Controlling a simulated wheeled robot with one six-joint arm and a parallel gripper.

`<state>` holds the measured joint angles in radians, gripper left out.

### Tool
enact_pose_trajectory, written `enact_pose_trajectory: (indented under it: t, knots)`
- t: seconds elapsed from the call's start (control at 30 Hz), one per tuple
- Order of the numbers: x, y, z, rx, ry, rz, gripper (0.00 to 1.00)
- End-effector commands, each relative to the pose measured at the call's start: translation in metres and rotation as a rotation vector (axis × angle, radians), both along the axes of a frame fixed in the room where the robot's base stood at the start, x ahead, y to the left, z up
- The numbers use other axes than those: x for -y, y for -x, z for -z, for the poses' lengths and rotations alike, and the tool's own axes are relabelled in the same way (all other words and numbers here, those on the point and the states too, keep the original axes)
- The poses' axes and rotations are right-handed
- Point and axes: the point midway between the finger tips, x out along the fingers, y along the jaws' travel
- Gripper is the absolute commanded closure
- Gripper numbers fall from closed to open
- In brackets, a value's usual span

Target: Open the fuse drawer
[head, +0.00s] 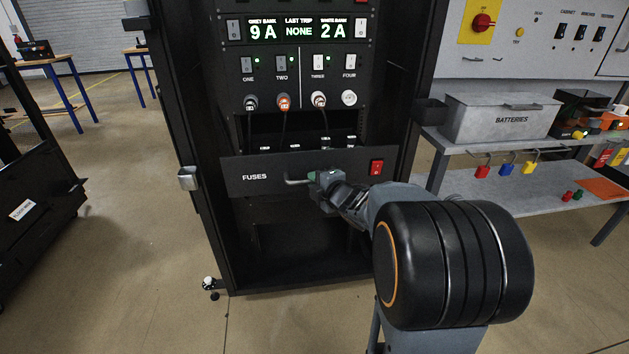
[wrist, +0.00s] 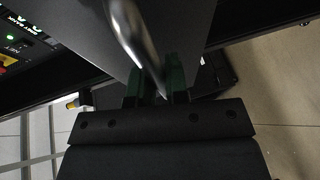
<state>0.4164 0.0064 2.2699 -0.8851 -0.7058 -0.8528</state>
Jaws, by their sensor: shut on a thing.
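The fuse drawer (head: 225,178) is the wide black front marked FUSES, low in the rack in the head view. It stands out from the rack, and several small fittings show behind its top edge. A metal bar handle (head: 296,182) is on its front. My gripper (head: 314,178) is shut on this handle, near the handle's right part. In the wrist view the handle (wrist: 134,38) is a blurred shiny bar running down between the green-padded fingers of my gripper (wrist: 157,88). The exact contact is partly hidden.
Above are several sockets, with cables in some, and a lit display panel (head: 298,29). A shelf (head: 440,140) with a batteries box (head: 500,120) stands right.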

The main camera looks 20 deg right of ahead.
Motion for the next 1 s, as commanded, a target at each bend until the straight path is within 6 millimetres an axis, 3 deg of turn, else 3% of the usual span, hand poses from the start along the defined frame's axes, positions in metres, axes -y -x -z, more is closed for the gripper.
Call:
enact_pose_trajectory:
  t: [0.13,0.17,0.4,0.77,1.0]
  knots:
    - [0.002,0.0,0.0,-0.003,0.0,0.008,1.0]
    - [0.002,0.0,0.0,-0.003,0.0,0.008,0.83]
    - [-0.001,-0.001,0.0,-0.001,0.0,0.0,0.61]
    - [0.001,0.008,-0.003,0.001,-0.001,0.001,0.61]
    - [0.007,0.053,-0.013,0.003,0.002,0.005,0.61]
